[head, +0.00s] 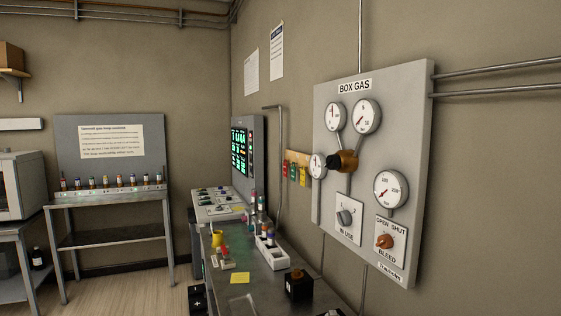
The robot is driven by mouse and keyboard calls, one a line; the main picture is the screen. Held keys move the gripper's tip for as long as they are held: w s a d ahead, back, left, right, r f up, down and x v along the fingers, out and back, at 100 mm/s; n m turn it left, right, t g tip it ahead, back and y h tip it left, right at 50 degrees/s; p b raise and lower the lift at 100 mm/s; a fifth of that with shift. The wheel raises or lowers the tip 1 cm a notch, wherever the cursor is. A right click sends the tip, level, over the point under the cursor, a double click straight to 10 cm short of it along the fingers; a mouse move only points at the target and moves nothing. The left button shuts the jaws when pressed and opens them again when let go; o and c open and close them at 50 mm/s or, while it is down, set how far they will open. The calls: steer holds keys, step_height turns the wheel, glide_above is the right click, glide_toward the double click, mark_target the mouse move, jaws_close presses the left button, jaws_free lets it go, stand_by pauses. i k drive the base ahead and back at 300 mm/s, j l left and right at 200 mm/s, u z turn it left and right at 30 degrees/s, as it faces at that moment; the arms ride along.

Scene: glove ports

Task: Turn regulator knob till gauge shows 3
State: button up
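The grey BOX GAS panel (423,150) is on the right wall. In its upper middle is a brass regulator (348,160) with a black knob (335,159) facing out. Two round white gauges sit above it, a left gauge (334,116) and a right gauge (366,116). A fourth gauge (390,189) is at the lower right. The dial readings are too small to tell surely. My gripper is not in view, and nothing touches the knob.
A grey IN USE selector (345,217) and an orange BLEED knob (385,241) are lower on the panel. Below stands a metal bench (250,282) with a white rack (270,255) and a black box (299,285). Free floor (130,285) lies left.

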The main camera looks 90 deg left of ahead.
mark_target(333, 161)
steer(key=u, duration=1.85)
